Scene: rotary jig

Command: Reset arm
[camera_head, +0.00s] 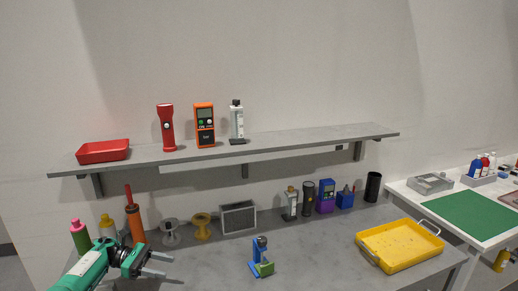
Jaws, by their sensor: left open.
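My left gripper (158,264) comes in from the lower left over the grey workbench (205,272), with its teal arm behind it. Its two grey fingers are apart and nothing shows between them. A small blue and green jig-like device (261,258) stands on the bench to the right of the gripper, clear of it. I cannot tell whether this is the rotary jig. My right gripper does not show.
A wall shelf (290,138) holds a red tray (103,151), a red flashlight (166,128) and an orange meter (204,125). Bottles and spools line the bench's back. A yellow tray (400,245) lies at right, beside a white table with a green mat (472,214).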

